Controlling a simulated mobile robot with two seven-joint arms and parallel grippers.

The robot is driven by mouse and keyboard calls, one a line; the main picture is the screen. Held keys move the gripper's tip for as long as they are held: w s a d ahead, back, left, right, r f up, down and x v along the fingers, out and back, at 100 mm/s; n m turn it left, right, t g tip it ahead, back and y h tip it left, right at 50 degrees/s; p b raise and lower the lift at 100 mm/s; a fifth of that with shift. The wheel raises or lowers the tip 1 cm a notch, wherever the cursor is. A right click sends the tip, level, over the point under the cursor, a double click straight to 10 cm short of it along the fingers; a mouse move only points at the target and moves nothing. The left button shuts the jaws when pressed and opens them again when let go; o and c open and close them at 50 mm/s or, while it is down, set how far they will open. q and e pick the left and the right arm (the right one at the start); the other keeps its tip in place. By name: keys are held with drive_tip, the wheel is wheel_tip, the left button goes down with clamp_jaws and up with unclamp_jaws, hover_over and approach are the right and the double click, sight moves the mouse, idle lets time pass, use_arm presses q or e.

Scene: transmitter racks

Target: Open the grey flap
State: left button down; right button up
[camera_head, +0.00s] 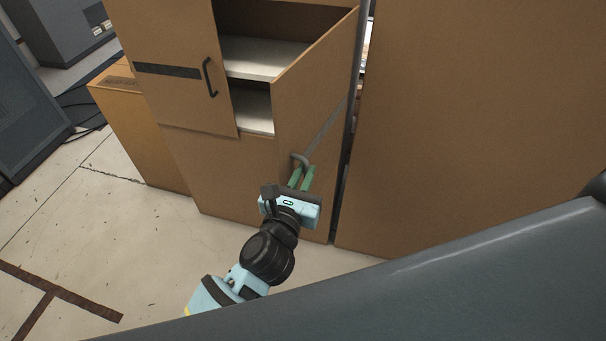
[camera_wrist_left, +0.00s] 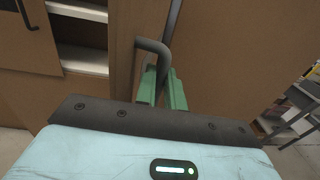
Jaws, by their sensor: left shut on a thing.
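A brown cabinet (camera_head: 225,160) stands ahead. Its right door (camera_head: 310,90) is swung open towards me, is brown, and bears a grey stripe. A grey bar handle (camera_head: 300,158) sits on this door and also shows in the wrist view (camera_wrist_left: 152,46). My left gripper (camera_head: 303,175) is shut on the handle, its green fingers on either side of the bar. The cabinet's left door (camera_head: 180,60) is shut and has a black handle. No flap that is itself plainly grey shows on the cabinet. My right gripper is out of view.
Pale shelves (camera_head: 262,55) show inside the cabinet. A large brown panel (camera_head: 480,110) stands close on the right of the open door. A dark grey surface (camera_head: 450,270) fills the lower right foreground. The floor (camera_head: 120,230) at the left is clear.

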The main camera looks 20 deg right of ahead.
use_arm(q)
drive_tip(key=shift+w+r, duration=0.1)
drive_tip(key=shift+r, duration=0.25)
drive_tip(key=c, duration=1.9)
unclamp_jaws()
drive_tip(key=o, duration=0.4)
drive_tip(key=shift+d+f, duration=0.15)
drive_tip(key=shift+f, duration=0.1)
drive_tip(key=shift+s+a+f, duration=0.1)
drive_tip(key=shift+s+a, duration=0.25)
drive_tip(key=shift+s, duration=0.05)
drive_tip(key=shift+b+v, duration=0.35)
drive_tip(key=shift+v, duration=3.05)
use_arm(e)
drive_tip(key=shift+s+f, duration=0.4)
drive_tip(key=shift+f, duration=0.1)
